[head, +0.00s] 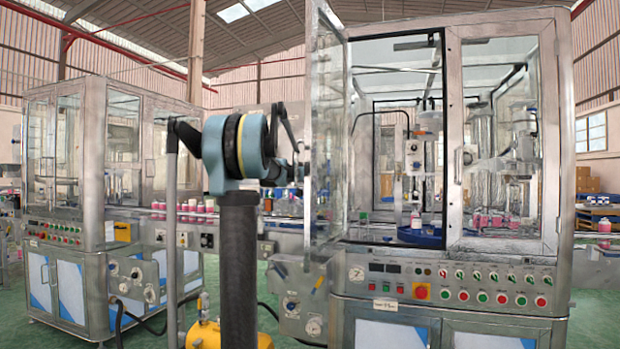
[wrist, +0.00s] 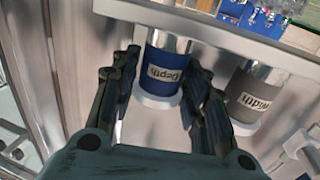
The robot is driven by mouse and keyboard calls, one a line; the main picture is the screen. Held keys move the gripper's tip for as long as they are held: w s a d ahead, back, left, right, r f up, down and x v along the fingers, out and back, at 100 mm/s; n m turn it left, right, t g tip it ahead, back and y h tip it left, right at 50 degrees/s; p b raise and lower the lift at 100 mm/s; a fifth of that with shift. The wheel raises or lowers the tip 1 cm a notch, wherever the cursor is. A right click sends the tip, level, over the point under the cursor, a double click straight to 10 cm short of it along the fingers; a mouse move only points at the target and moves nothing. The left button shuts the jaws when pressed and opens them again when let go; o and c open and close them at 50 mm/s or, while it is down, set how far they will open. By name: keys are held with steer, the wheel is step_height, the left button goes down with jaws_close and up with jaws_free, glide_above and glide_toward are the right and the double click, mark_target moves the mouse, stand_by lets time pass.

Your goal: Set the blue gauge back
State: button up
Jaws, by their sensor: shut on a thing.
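The blue gauge (wrist: 162,80) is a cylinder with a wide blue band, a bare metal section and a pale round end. Its label reads "Depth" and appears upside down in the wrist view. My gripper (wrist: 164,72) has one dark finger on each side of the blue gauge and is shut on it. The gauge's metal end meets the edge of a pale ledge (wrist: 200,22) in the picture; I cannot tell whether they touch. In the head view my arm hides the gripper, and the gauge does not show.
A grey gauge (wrist: 253,95) labelled "Width" stands close to the right finger. Metal frame panels (wrist: 45,60) lie to the left. In the head view, a glazed machine (head: 440,150) with an open door is at right, and a conveyor with pink-based cans (head: 200,207) runs behind my arm.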

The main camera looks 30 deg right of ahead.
steer(key=o, duration=1.2)
steer(key=shift+o, duration=0.2)
steer(key=v, duration=1.2)
steer(key=shift+f, duration=0.1)
